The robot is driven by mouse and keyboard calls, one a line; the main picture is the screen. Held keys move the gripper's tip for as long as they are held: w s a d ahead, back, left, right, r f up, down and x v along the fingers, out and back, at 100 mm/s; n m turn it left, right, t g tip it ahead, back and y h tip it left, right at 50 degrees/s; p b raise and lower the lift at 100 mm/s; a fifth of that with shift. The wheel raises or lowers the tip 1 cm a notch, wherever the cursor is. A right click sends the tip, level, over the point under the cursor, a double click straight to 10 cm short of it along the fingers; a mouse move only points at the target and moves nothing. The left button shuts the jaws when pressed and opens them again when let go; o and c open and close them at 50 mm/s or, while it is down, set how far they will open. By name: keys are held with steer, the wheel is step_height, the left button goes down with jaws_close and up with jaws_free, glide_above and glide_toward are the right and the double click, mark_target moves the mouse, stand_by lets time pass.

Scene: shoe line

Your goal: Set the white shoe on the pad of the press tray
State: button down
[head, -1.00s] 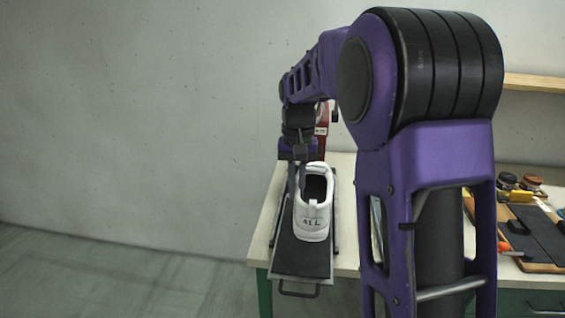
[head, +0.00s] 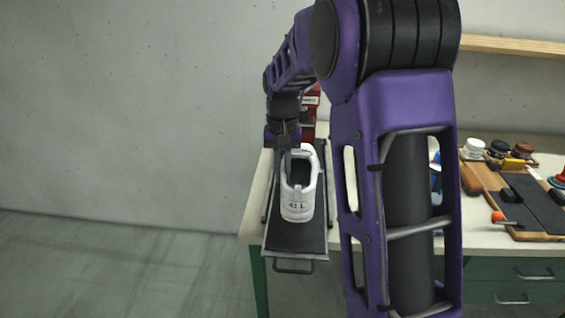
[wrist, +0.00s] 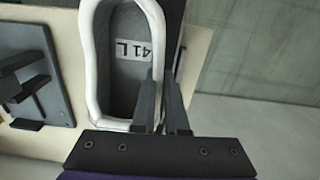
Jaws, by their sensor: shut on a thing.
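The white shoe (head: 299,205) is upright over the dark pad of the press tray (head: 295,240), its heel with "41 L" facing me. My gripper (head: 288,163) is at the shoe's left side in the head view. In the wrist view my gripper (wrist: 162,105) is shut on the side wall of the white shoe (wrist: 92,75), one finger inside the opening and one outside. The insole also shows "41 L". I cannot tell whether the sole touches the pad. The toe is partly hidden.
A red press part (head: 309,112) stands behind the tray. To the right on the bench (head: 480,240) are several jars, an orange-tipped tool (head: 498,216) and a wooden board with dark pads (head: 535,200). My arm hides the bench middle. Open floor lies left.

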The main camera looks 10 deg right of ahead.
steer(key=shift+f+b, duration=1.3)
steer(key=shift+f, duration=1.55)
steer(key=shift+f+b, duration=0.3)
steer(key=shift+f, duration=0.2)
steer(key=c, duration=0.9)
jaws_free()
steer(key=shift+o, duration=0.2)
